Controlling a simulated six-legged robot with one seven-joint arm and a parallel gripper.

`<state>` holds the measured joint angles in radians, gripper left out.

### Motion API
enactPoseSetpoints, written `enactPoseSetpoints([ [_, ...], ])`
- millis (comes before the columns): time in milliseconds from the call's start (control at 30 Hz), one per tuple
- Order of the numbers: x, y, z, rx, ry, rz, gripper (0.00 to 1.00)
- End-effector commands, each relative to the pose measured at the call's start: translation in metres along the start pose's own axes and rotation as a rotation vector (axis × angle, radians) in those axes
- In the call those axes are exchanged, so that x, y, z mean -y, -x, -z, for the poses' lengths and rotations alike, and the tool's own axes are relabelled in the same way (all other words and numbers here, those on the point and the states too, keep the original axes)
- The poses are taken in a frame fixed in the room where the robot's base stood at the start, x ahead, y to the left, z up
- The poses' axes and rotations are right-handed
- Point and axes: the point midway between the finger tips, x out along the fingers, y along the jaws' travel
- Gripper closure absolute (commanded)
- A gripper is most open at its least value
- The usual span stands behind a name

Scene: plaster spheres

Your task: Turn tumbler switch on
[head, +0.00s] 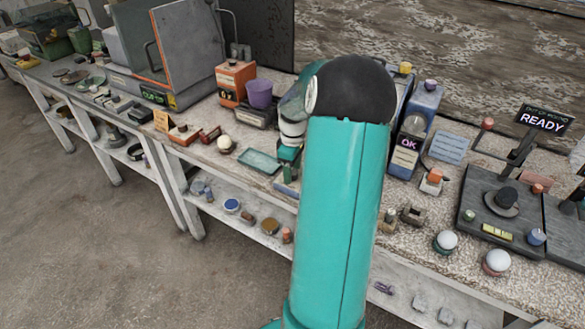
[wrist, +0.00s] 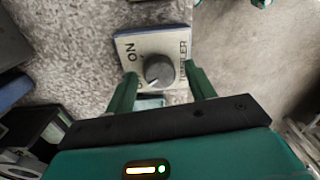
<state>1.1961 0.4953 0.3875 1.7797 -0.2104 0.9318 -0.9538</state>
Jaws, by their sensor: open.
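In the wrist view a pale plate with the word ON and a partly covered word at right bears a grey round knob (wrist: 159,69), which I take as the tumbler switch. A light mark shows on the knob's lower left side. My gripper (wrist: 162,78) is open, with one green finger on each side of the knob. I cannot tell whether the fingers touch it. Lettering at the plate's lower left is mostly hidden by the left finger.
The speckled bench is crowded. A blue-grey OK box (head: 408,148) stands close at right. White spheres (head: 446,240) sit along the front edge.

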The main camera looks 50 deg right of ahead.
Motion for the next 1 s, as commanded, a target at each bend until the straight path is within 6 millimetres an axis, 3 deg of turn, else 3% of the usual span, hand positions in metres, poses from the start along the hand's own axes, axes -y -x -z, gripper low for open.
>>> enactPoseSetpoints([
  [200, -0.0002, 0.0000, -0.0001, 0.000, 0.000, 0.000, 0.47],
  [433, -0.0002, 0.0002, -0.0001, 0.000, 0.000, 0.000, 0.90],
  [767, 0.0001, 0.0008, 0.0006, -0.001, -0.034, -0.001, 0.90],
  [1000, 0.0000, 0.0013, 0.0006, -0.003, -0.152, -0.002, 0.90],
])
